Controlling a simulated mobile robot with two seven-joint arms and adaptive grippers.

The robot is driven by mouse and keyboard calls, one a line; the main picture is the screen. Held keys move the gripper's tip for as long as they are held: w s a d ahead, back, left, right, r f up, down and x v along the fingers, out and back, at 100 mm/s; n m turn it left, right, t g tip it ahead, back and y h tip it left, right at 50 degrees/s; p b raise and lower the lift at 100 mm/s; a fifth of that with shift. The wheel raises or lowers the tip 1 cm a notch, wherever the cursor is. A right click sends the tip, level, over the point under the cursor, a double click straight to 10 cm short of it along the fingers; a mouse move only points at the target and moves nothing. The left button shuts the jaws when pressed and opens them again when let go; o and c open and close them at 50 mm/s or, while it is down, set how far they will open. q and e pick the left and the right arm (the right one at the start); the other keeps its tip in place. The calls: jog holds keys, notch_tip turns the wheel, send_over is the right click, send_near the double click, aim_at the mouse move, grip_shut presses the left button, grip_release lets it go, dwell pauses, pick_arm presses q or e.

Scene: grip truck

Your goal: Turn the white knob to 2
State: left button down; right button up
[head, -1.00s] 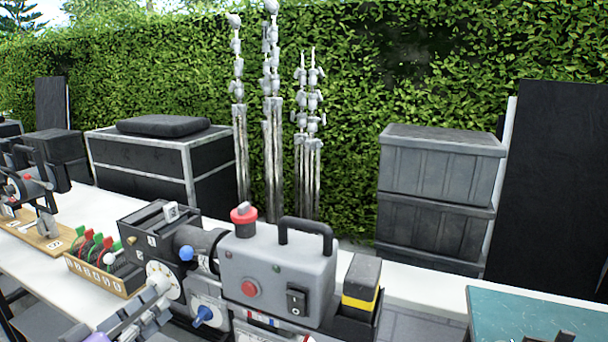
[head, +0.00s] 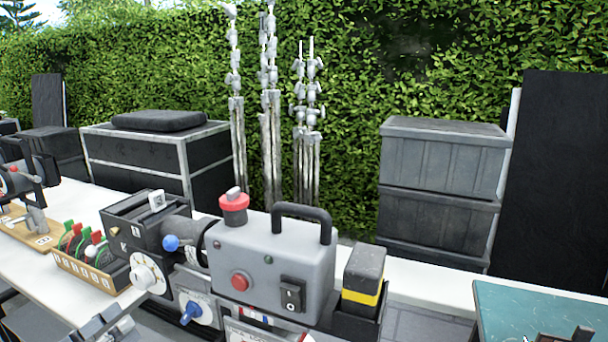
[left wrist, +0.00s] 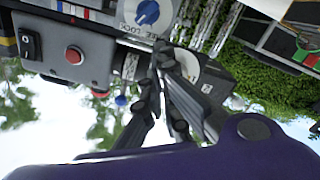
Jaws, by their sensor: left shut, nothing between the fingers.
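The white knob (head: 143,276) sits on a round white dial (head: 155,266) on the front of the dark box. The dial's marks are too small to read, so I cannot tell where the knob points. My left gripper (head: 112,318) is at the lower left, below and in front of the knob and apart from it. In the left wrist view my left gripper (left wrist: 166,58) is shut and empty, and its fingers cover part of the white dial (left wrist: 214,74); the knob is hidden there. My right gripper is not in view.
A blue knob (head: 190,312) on a pale dial and a blue ball (head: 171,243) are close by. A grey box (head: 258,262) with red buttons stands right of the dial. A wooden tray (head: 90,278) of colored clips lies to its left.

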aim_at(142, 278)
pick_arm(q)
jog(key=shift+s+a, duration=0.1)
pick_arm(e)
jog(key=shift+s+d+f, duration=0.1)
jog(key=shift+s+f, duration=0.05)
